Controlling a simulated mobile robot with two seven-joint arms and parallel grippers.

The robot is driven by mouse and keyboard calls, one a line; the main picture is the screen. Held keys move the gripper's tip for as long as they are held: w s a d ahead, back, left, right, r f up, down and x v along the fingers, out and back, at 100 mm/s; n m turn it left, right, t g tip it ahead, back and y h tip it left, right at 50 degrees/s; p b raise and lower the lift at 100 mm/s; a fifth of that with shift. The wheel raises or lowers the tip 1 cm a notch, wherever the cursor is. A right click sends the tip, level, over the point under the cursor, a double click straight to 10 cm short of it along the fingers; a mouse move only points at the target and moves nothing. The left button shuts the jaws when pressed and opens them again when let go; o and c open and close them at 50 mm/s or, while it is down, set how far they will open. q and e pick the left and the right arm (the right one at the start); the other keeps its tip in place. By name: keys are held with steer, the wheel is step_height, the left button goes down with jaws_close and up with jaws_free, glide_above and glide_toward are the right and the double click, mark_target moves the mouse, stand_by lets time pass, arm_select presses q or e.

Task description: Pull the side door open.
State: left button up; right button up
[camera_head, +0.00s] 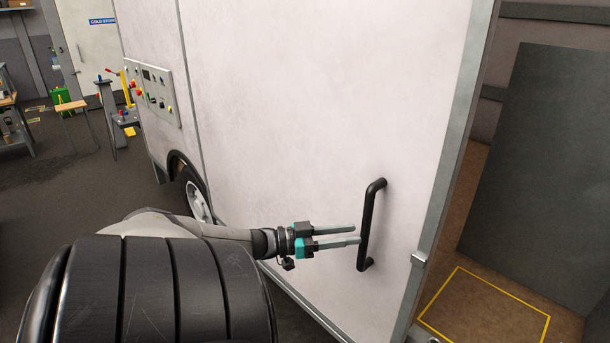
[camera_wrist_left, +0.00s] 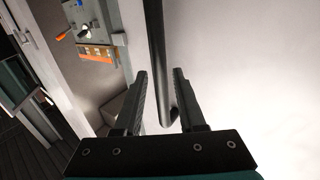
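The side door (camera_head: 300,120) is a large white panel with a grey metal edge strip on its right. A black bar handle (camera_head: 368,225) stands upright on it near that edge. My left gripper (camera_head: 357,234) points right at the handle, with its fingers apart and their tips at the bar's left side. In the left wrist view the bar (camera_wrist_left: 157,50) shows between the two open fingers (camera_wrist_left: 160,73). I cannot tell whether the bar is inside the finger gap or just beyond it, or whether it is touched. My right gripper is not in view.
Right of the door's edge is a space with a brown floor, a yellow-outlined square (camera_head: 485,305) and a dark grey panel (camera_head: 540,170). A control panel (camera_head: 158,95) and a wheel (camera_head: 197,200) are on the left. Farther left stand a workbench and stools on dark floor.

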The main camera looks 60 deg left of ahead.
arm_select(q)
steer(key=v, duration=1)
steer(key=shift+s+p, duration=0.3)
steer(key=shift+p, duration=0.15)
steer(key=shift+a, duration=0.1)
steer(key=s+d+f+n+g+y+b, duration=0.1)
steer(key=s+d+f+g+y+b, duration=0.15)
steer(key=f, duration=0.85)
steer(key=s+d+f+n+g+y+b, duration=0.15)
steer(key=s+f, duration=0.25)
steer(key=f, duration=0.8)
steer(key=s+d+f+n+g+y+b, duration=0.1)
steer(key=s+f+g+y+b, duration=0.2)
steer(key=f, duration=0.8)
steer(key=s+d+f+g+b, duration=0.2)
steer(key=s+d+f, duration=0.1)
steer(key=d+f, duration=0.3)
steer(key=s+d+f+g+b, duration=0.2)
steer(key=s+d+f, duration=0.25)
steer(key=f, duration=0.35)
steer(key=s+d+f+m+g+b, duration=0.1)
steer(key=s+d+f+g, duration=0.1)
steer(key=d+f, duration=0.3)
steer(key=s+d+f+m+g+h+b, duration=0.1)
steer(key=d+f, duration=0.4)
steer(key=d, duration=0.8)
steer(key=s+g+b, duration=0.1)
steer(key=s+g, duration=0.1)
steer(key=shift+s+f, duration=0.15)
steer(key=shift+s, duration=0.2)
